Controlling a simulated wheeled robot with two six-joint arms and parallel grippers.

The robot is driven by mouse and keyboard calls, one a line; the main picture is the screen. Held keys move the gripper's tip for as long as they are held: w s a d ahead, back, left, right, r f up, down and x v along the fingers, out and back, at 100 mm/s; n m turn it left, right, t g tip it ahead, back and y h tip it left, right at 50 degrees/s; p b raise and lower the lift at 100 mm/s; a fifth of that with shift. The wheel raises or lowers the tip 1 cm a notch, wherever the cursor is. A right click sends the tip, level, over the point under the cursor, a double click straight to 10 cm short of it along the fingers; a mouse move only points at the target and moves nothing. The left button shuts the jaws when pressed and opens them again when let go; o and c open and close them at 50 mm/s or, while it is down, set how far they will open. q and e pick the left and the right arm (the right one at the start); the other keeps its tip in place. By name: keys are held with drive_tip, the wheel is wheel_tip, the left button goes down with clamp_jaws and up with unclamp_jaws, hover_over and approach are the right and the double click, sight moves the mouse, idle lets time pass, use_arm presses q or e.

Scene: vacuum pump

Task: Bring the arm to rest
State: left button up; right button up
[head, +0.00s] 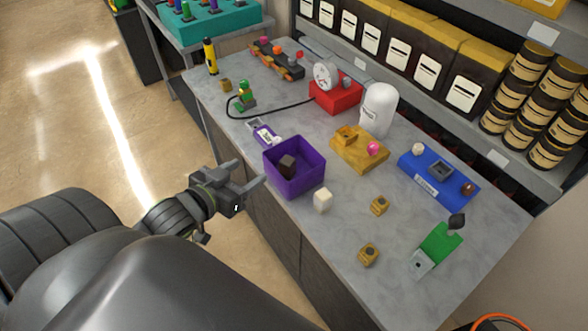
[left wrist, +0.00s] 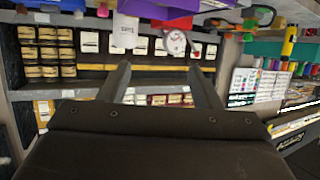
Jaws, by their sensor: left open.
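My left gripper (head: 246,174) is open and empty in the head view. It is beside the near left edge of the grey workbench (head: 400,222), apart from everything on it. In the left wrist view the two fingers (left wrist: 160,82) are spread with nothing between them. A purple bin (head: 312,182) with a dark block inside stands on the bench just right of the gripper. Part of it also shows at the top of the left wrist view (left wrist: 165,10). My right gripper is not in view.
A white cube (head: 323,200) sits beside the bin. A white dome (head: 378,108), a red gauge base (head: 337,97), a blue tray (head: 425,187) and a green holder (head: 440,243) stand farther along the bench. Shelves line the back. The floor (head: 120,160) left of the bench is clear.

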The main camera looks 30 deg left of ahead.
use_arm(q)
drive_tip(key=s+a+f+n+g+y, duration=0.1)
drive_tip(key=s+a+f+g, duration=0.15)
drive_tip(key=f, duration=0.85)
drive_tip(key=s+a+f+g+y+b, duration=0.1)
drive_tip(key=a+f+g, duration=0.15)
drive_tip(key=f, duration=0.75)
drive_tip(key=s+a+f+n+g+y, duration=0.1)
drive_tip(key=s+a+f, duration=0.15)
drive_tip(key=f, duration=0.85)
drive_tip(key=s+d+f+g+h, duration=0.1)
drive_tip(key=s+d+f+g, duration=0.2)
drive_tip(key=s+f, duration=0.8)
drive_tip(key=s+d+f+m+g+b, duration=0.1)
drive_tip(key=s+d+f+g, duration=0.2)
drive_tip(key=s+d+f, duration=0.4)
drive_tip(key=s+f, duration=0.4)
drive_tip(key=shift+s+f+g+h, duration=0.35)
drive_tip(key=shift+f+g+h, duration=0.05)
